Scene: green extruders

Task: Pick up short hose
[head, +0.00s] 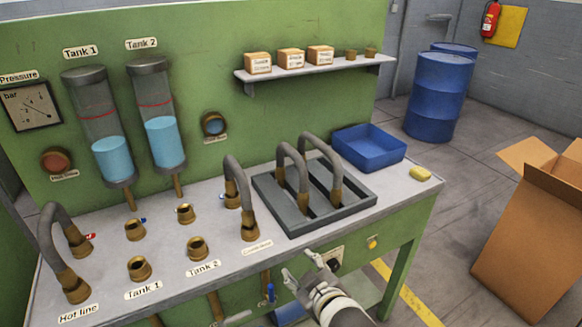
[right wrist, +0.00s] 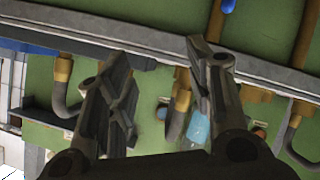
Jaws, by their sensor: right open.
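Another grey hose (head: 232,170) bridges brass fittings left of the rack, and one (head: 48,222) stands at the Hot line label. I cannot tell for sure which is the short hose. My right gripper (head: 303,268) is open and empty at the bench's front edge, before the rack and apart from the hoses. In the right wrist view its open fingers (right wrist: 158,52) have brass-ended hoses (right wrist: 60,98) behind them. My left gripper is out of view.
The rack (head: 265,187) lies on the grey benchtop (head: 300,245). A blue bin (head: 370,150) and yellow sponge (head: 420,173) are to its right. Open brass fittings (head: 139,267) stand at left. A shelf (head: 310,70) with small boxes hangs above. A cardboard box (head: 530,240) is at right.

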